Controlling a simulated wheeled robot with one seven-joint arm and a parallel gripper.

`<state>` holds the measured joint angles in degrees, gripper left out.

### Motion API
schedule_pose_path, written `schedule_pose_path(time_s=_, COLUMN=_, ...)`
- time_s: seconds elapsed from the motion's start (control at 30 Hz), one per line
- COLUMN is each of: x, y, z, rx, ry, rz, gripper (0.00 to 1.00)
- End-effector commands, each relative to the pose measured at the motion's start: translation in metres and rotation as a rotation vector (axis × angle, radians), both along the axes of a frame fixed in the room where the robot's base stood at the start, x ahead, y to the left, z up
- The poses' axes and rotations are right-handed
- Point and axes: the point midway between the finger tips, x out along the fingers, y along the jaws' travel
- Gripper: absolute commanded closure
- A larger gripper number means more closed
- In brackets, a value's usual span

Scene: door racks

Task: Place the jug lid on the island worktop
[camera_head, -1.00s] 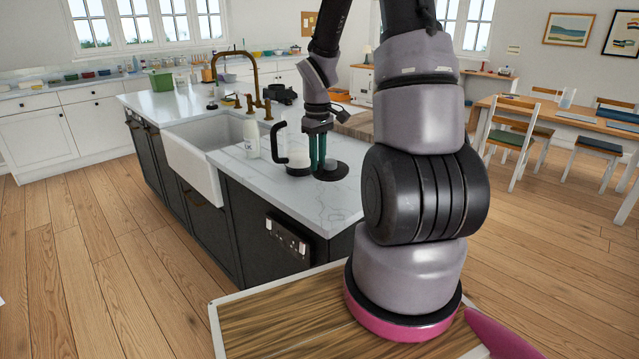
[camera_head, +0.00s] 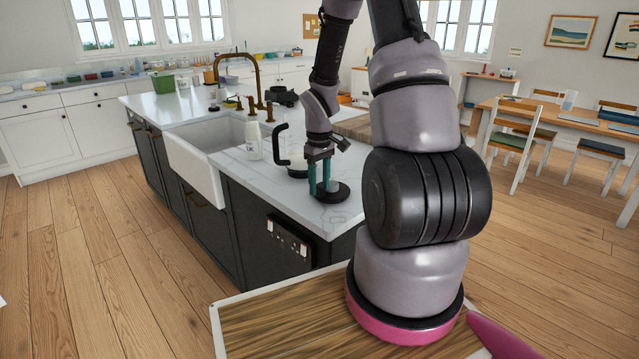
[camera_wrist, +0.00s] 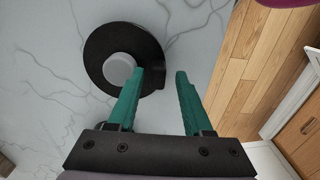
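The jug lid (camera_head: 338,194) is a black disc that appears to lie flat on the marble island worktop (camera_head: 285,193), near its front right corner. In the wrist view the lid (camera_wrist: 100,45) shows a pale round knob. My gripper (camera_head: 319,193) is low over the worktop at the lid. In the wrist view the two green fingers of my gripper (camera_wrist: 166,73) are apart with nothing held between them. The left finger overlaps the lid's rim, and the knob is left of both fingers. The jug (camera_head: 297,171), with a black handle, stands behind my gripper, partly hidden by it.
A white bottle (camera_head: 253,141) stands left of the jug. The white sink (camera_head: 195,160) and brass tap (camera_head: 256,80) are farther left. A socket panel (camera_head: 288,240) is on the island's end. Worktop left of the lid is clear.

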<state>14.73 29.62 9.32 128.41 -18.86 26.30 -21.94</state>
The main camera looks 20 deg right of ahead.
Motion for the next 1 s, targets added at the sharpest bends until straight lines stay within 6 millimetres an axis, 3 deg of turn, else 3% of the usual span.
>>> schedule_pose_path(time_s=0.37, x=0.0, y=0.0, z=0.005, rx=0.0, ry=-0.002, rz=0.0, gripper=0.47)
schedule_pose_path(time_s=0.47, x=0.001, y=0.0, z=0.019, rx=-0.001, ry=-0.005, rz=-0.001, gripper=0.47)
schedule_pose_path(time_s=0.8, x=0.001, y=0.0, z=0.091, rx=-0.001, ry=-0.005, rz=-0.001, gripper=0.47)
schedule_pose_path(time_s=1.0, x=0.0, y=0.0, z=0.116, rx=-0.001, ry=-0.001, rz=-0.001, gripper=0.47)
